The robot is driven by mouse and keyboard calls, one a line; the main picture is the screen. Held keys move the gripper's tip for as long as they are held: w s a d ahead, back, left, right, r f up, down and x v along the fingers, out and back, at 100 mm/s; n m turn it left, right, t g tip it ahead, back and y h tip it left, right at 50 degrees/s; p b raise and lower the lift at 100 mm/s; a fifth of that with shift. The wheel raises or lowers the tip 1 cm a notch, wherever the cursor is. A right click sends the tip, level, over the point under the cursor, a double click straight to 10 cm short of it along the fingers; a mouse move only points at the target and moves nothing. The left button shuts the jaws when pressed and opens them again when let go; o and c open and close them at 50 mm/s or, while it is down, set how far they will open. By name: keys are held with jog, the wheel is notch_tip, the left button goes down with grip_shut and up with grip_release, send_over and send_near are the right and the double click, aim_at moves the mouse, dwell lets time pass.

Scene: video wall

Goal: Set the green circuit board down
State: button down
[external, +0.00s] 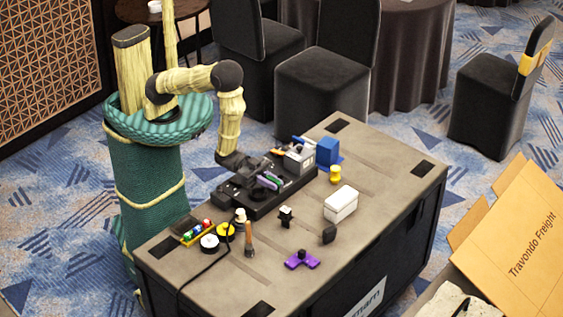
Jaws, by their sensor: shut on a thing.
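My gripper (243,168) points down, low over the left part of a black tray (262,208) on the case top. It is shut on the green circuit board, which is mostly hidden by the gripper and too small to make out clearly. I cannot tell whether the held board touches the tray.
A grey-white box (299,158) and a blue block (327,151) stand at the tray's far end. A white box (341,204), a yellow spool (335,174), a purple bracket (302,260) and a brush (248,240) stand or lie nearby.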

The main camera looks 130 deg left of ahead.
aim_at(272, 179)
notch_tip(272, 179, up, 5)
jog(key=shift+r, duration=0.2)
jog(key=a+r+b, duration=0.2)
jog(key=a+b, duration=0.7)
jog(key=a, duration=1.4)
jog(key=s+a+h+b, duration=0.1)
jog(key=s+a+b, duration=0.3)
jog(key=a, duration=0.6)
jog(key=s+a+f+y+b, duration=0.1)
jog(key=s+a+b, duration=0.2)
jog(key=s+a, duration=0.65)
jog(key=s+a+f+b, duration=0.25)
jog(key=s+a, duration=0.35)
jog(key=s, duration=0.6)
notch_tip(272, 179, down, 15)
jog(key=shift+s, duration=0.2)
